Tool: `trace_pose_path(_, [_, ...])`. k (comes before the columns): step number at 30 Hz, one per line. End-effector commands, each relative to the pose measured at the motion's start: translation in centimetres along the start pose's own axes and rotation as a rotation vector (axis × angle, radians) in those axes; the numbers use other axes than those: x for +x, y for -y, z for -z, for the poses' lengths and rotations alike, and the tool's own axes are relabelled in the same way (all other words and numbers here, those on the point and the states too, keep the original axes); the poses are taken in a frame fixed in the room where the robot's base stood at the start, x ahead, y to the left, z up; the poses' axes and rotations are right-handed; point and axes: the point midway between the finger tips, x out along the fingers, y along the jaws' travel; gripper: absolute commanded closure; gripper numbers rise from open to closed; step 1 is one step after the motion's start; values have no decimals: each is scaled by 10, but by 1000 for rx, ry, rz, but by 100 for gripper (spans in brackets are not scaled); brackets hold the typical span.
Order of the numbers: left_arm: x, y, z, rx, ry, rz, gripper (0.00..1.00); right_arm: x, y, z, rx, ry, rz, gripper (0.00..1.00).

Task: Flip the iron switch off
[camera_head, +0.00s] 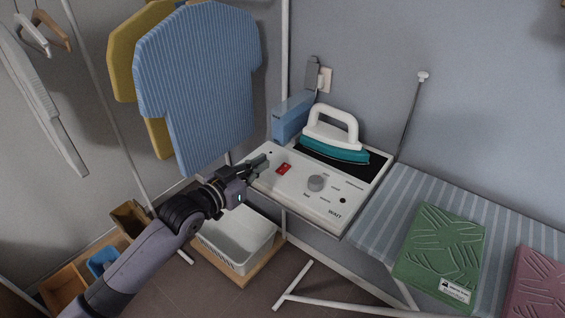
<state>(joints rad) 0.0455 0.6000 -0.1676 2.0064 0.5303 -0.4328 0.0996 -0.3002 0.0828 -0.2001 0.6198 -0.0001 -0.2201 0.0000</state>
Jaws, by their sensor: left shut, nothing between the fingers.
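A teal iron with a white handle (334,129) rests on the dark plate at the back of the station. My left gripper (262,163) is shut and empty over the panel's left edge, just left of the red switch and apart from it in the picture. I cannot tell which way the switch is set. My right gripper is not in view.
A blue box (291,117) stands behind the panel, near a wall socket (324,80). A striped ironing board (400,205) with a green folded cloth (441,248) lies to the right. A white basket (236,252) sits below.

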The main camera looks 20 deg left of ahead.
Motion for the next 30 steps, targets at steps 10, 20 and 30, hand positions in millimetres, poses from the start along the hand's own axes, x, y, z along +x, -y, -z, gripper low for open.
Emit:
trace_pose_path(10, [72, 0, 3, 0, -2, 0, 100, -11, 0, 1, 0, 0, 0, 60])
trace_pose_path(20, [93, 0, -32, 2, 2, -1, 100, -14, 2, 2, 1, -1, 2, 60])
trace_pose_path(30, [94, -1, -39, 1, 0, -1, 100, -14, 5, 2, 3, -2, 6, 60])
